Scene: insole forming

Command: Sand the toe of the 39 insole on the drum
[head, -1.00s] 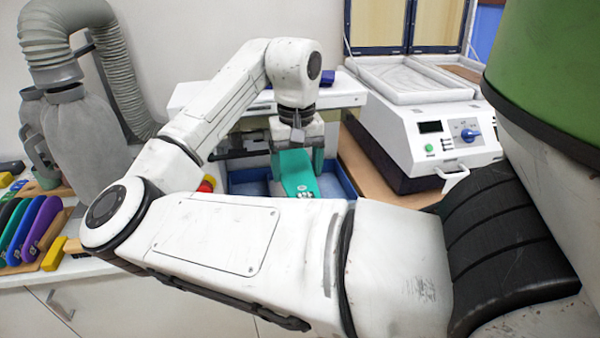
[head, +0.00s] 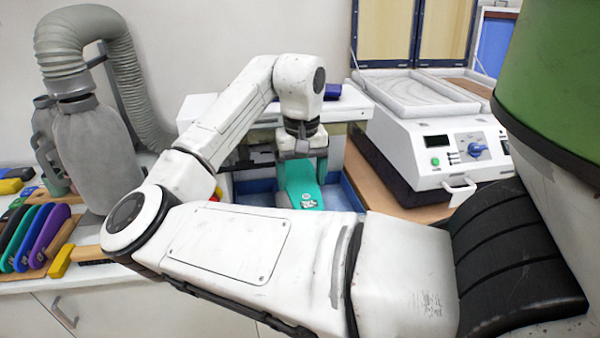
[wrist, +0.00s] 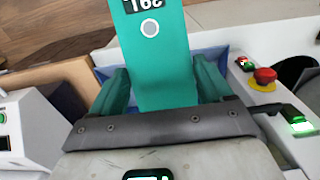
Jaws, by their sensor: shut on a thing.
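The teal insole (head: 303,190) hangs from my gripper (head: 303,160) in the head view, in front of a white machine with a blue tray. In the wrist view, the insole (wrist: 163,65) runs up out of the frame between the two teal fingers of my gripper (wrist: 162,92). Its dark label appears upside down and seems to read 39L, above a round pale mark. My gripper is shut on the insole. The insole's far end is cut off in the wrist view. I cannot make out the drum; the arm and gripper cover much of the machine (head: 205,108).
The blue tray (head: 345,190) lies below the insole. A red stop button (wrist: 265,75) and a lit green button (wrist: 299,124) are at the right. A white heater box (head: 435,150) stands right, a grey dust collector (head: 95,150) left, beside several racked insoles (head: 50,232).

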